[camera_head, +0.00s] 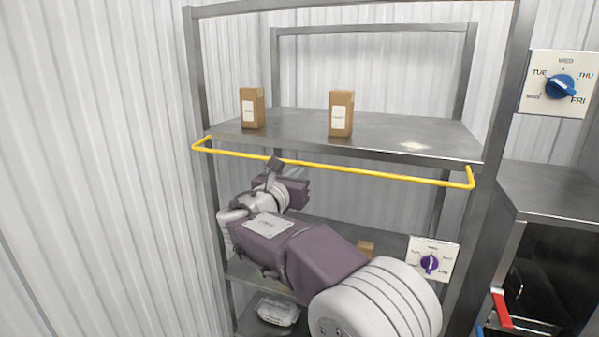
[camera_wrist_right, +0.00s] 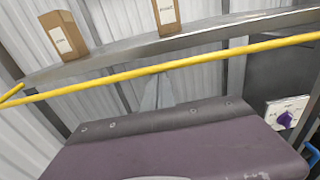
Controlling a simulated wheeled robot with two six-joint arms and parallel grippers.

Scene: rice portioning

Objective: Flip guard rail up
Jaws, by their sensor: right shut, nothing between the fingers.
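The yellow guard rail (camera_head: 335,170) runs across the front of the upper metal shelf (camera_head: 390,145). Its bent ends meet the left and right posts, and its long bar stands out in front of the shelf edge. It also crosses the right wrist view (camera_wrist_right: 150,69). My right gripper (camera_head: 275,163) is shut and empty, at the rail's left half. It overlaps the bar in the head view; I cannot tell whether it touches. My left gripper is not in view.
Two brown boxes, a left one (camera_head: 252,108) and a right one (camera_head: 340,114), stand on the upper shelf. A purple-knob dial (camera_head: 430,261) is at lower right and a blue-knob dial (camera_head: 560,86) at upper right. A dark cabinet (camera_head: 550,190) stands right. A corrugated wall (camera_head: 90,150) is left.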

